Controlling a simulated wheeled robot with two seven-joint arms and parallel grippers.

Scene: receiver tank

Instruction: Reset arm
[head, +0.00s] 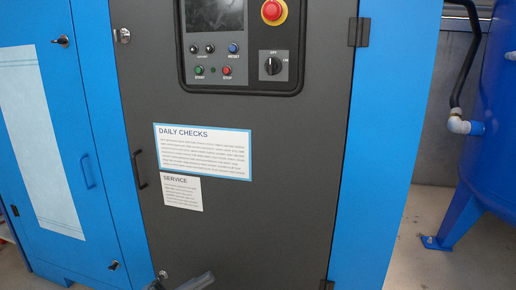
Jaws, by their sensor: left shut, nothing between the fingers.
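My left gripper (196,282) shows only in part at the bottom edge of the head view, as a dark grey shape low in front of the cabinet door. It is shut and empty; most of it and its arm are cut off by the frame. My right gripper is not in view. The dark grey cabinet door (290,190) fills the middle. Its control panel (240,85) at the top carries a dark screen, small buttons, a rotary switch (272,65) and a red emergency stop (272,11).
A door handle (139,169) sits left of the "Daily checks" sign (203,151) and the "Service" sign (182,193). A blue cabinet door (60,150) is at the left. A blue tank (495,130) with a pipe stands at the right. Bare floor (420,245) shows between cabinet and tank.

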